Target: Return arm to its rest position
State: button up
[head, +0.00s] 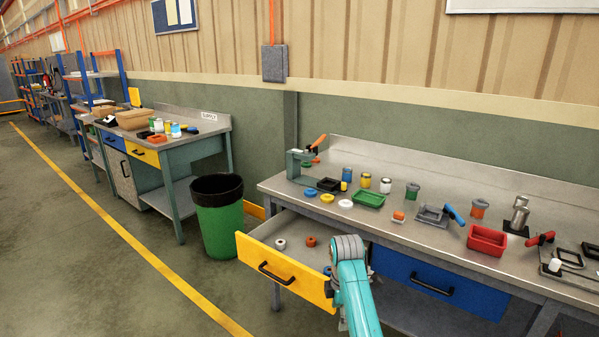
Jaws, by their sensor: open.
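My teal arm with its grey ridged joint rises at the bottom centre of the head view, in front of the workbench (400,215). It overlaps the right end of an open yellow drawer (286,272). My gripper cannot be made out; the arm or the picture's edge hides it. The drawer is pulled out and holds a few small ring-like parts, one whitish (280,243) and one orange-brown (311,241). Part of the drawer's inside is hidden behind my arm.
The bench carries several jars, a green tray (369,199), a red tray (487,240) and clamps. A blue drawer (425,283) is shut. A green bin (219,220) stands left of the bench. A second bench (190,145) is farther back. The floor at left is clear.

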jog(key=s+d+f+m+t, duration=0.1)
jog(key=s+f+m+t, duration=0.1)
jog(key=s+f, duration=0.5)
jog(key=s+d+f+m+t, duration=0.1)
jog(key=s+f+m, duration=0.1)
jog(key=f, duration=0.9)
jog(key=s+d+f+m+t, duration=0.1)
jog(key=s+f+m+t, duration=0.15)
jog(key=s, duration=0.65)
jog(key=s+d+f+m+t, duration=0.1)
jog(key=s+d+f+m, duration=0.2)
jog(key=s, duration=0.5)
jog(key=s+r+m+t, duration=0.2)
jog(key=s+r+m, duration=0.15)
jog(key=s, duration=0.65)
jog(key=s+r+m+t, duration=0.2)
jog(key=s+r, duration=0.3)
jog(key=s, duration=0.5)
jog(key=s+r+m+t, duration=0.2)
jog(key=s+r, duration=0.4)
jog(key=r, duration=0.4)
jog(key=s+d+r+m+t, duration=0.1)
jog(key=s+r+m+t, duration=0.1)
jog(key=s+r, duration=0.3)
notch_tip(320, 180, up, 5)
jog(key=shift+s+f+m, duration=0.15)
jog(key=shift+s+m, duration=0.15)
jog(key=shift+s, duration=0.05)
jog(key=shift+d, duration=0.1)
